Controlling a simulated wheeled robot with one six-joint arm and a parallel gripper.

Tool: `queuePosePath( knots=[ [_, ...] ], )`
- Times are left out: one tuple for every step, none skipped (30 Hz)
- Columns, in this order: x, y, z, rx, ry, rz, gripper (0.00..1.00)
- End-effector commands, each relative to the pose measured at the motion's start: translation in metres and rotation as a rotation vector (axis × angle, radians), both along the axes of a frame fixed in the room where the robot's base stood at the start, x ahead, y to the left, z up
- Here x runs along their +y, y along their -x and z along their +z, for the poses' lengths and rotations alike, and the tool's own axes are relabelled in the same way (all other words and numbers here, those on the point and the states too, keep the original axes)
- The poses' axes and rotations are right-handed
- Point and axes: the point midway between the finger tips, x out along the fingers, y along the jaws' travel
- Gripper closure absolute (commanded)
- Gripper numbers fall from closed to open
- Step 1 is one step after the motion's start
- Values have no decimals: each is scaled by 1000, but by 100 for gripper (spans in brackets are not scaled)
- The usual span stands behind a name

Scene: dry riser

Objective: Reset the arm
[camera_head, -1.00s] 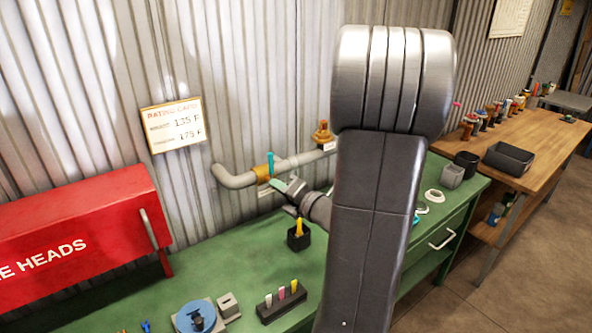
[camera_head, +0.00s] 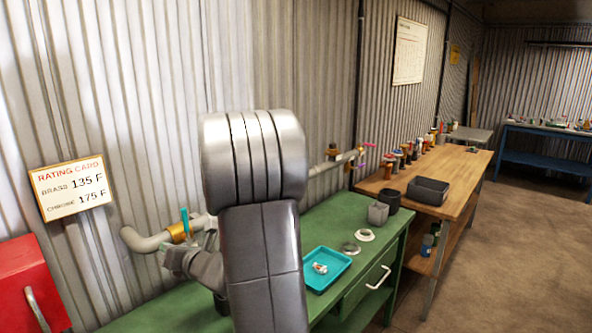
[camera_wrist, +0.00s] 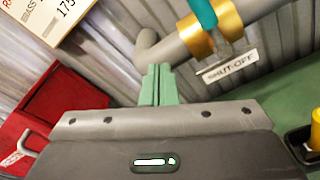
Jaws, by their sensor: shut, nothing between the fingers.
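My gripper (camera_wrist: 156,84) shows in the wrist view as two green fingers pressed together with nothing between them. The fingers point toward the grey pipe (camera_wrist: 172,52) and the corrugated wall. A brass valve (camera_wrist: 202,38) with a teal lever is on the pipe, right of the fingertips, above a SHUT-OFF label (camera_wrist: 228,66). In the head view my raised arm covers the middle, and the fingers are largely hidden behind it. My grey wrist shows just below the pipe (camera_head: 145,241) and the teal lever (camera_head: 184,219).
The green bench (camera_head: 345,215) bears a teal tray (camera_head: 327,282) holding a small part, and grey cups (camera_head: 378,213). A wooden bench (camera_head: 455,167) with a dark bin (camera_head: 428,190) stands beyond. A red cabinet (camera_head: 22,285) is at left. The floor at right is clear.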

Motion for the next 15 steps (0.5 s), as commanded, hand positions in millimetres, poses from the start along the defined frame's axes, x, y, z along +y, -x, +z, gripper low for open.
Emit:
queuePosePath(
  knots=[
    [0,1,-7,-34,26,0,100],
    [0,1,-9,-54,44,0,100],
    [0,1,-11,-81,67,-1,100],
    [0,2,-13,-101,84,-1,100],
    [0,2,-15,-120,99,0,100],
    [0,2,-17,-144,121,-2,100],
    [0,2,-18,-162,136,-1,100],
    [0,2,-19,-179,151,-1,100],
    [0,2,-20,-200,168,-1,100],
    [0,2,-21,-213,179,-1,100],
    [0,2,-22,-227,191,-1,100],
    [0,2,-23,-242,205,-1,100],
    [0,2,-24,-252,213,-1,100],
    [0,2,-24,-260,221,-1,100],
    [-1,1,-25,-271,230,-1,100]
  ],
)
